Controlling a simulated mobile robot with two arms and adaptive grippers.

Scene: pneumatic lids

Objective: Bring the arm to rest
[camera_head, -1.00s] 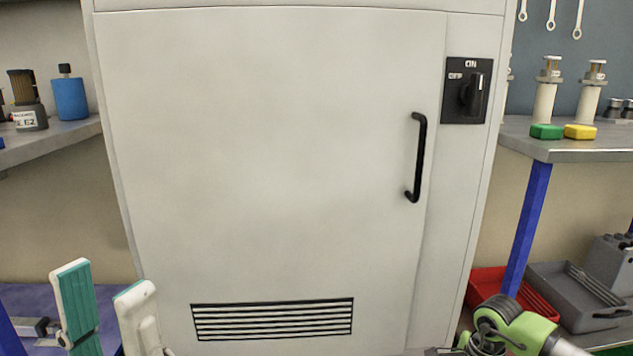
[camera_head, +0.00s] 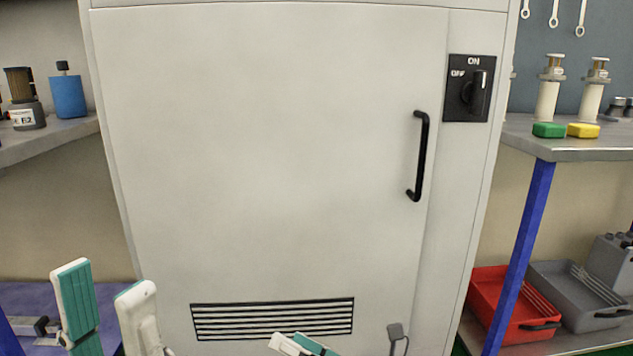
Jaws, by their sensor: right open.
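My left gripper (camera_head: 108,302) is at the lower left, in front of the cabinet's left edge. Its two white and teal fingers stand apart with nothing between them. My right gripper (camera_head: 348,343) is at the bottom edge, in front of the lower cabinet. A white and teal finger and a grey tip show well apart, with nothing seen between them. The rest of it is cut off by the frame. Neither gripper is at the cabinet's black door handle (camera_head: 421,156) or its rotary switch (camera_head: 478,90).
The tall white cabinet (camera_head: 270,150) fills the middle, its door shut. The switch knob points up towards ON. A side shelf (camera_head: 575,148) at right holds a green and a yellow block. Below are a red tray (camera_head: 490,298) and a grey tray (camera_head: 580,318). A blue bottle (camera_head: 68,95) stands at left.

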